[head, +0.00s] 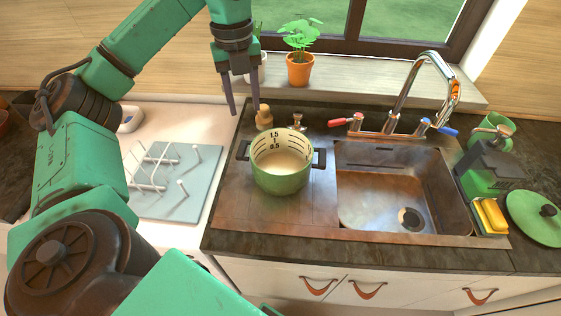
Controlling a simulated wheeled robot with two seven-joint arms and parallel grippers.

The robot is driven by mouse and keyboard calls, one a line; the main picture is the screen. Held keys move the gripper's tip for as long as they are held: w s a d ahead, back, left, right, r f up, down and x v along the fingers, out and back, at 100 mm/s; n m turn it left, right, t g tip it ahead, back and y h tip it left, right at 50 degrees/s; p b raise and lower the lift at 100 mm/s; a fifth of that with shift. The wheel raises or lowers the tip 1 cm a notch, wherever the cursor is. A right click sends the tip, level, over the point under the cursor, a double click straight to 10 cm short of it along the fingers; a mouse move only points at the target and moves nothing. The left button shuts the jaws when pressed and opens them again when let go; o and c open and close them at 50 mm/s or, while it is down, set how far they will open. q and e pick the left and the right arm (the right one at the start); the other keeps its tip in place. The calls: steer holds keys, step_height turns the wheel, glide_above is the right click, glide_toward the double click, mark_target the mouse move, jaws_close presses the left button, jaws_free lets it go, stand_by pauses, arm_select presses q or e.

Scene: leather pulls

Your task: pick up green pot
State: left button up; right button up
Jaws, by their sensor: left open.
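The green pot (281,179) stands upright on the metal drainboard, left of the sink. It has a dark handle on each side and a pale inside with measuring marks. My left gripper (243,110) points down, open and empty, above and behind the pot's left side, apart from it. My left arm comes in from the left and covers part of the left counter. My right gripper is not in view.
The sink (385,190) and its tall faucet (408,95) lie right of the pot. A small wooden-topped bottle (264,118) stands just behind it. A dish rack (165,170) is on the left. A green lid (536,217) and yellow sponge (490,215) are at right. A potted plant (300,68) stands on the sill.

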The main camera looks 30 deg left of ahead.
arm_select(q)
steer(key=b, duration=0.5)
glide_above(253, 166)
step_height(253, 166, down, 5)
steer(key=f+b, duration=0.1)
steer(key=w+a+f, duration=0.1)
steer(key=f+b, duration=0.1)
steer(key=shift+w+a+f+b, duration=0.25)
steer(key=shift+w+f+b, duration=0.05)
steer(key=shift+f+b, duration=0.05)
steer(key=f+b, duration=0.1)
steer(key=f, duration=0.1)
steer(key=f+b, duration=0.3)
steer(key=f, duration=0.1)
steer(key=shift+s+d+f+b, duration=0.1)
steer(key=shift+s+d+b, duration=0.15)
steer(key=shift+b, duration=0.15)
step_height(253, 166, down, 6)
steer(key=shift+r+p, duration=0.2)
steer(key=shift+p, duration=0.7)
steer(key=shift+w+f, duration=0.1)
steer(key=shift+f, duration=0.3)
jaws_close()
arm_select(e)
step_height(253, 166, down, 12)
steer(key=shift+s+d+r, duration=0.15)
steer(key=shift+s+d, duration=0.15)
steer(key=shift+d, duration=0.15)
arm_select(q)
steer(key=shift+w+r, duration=0.1)
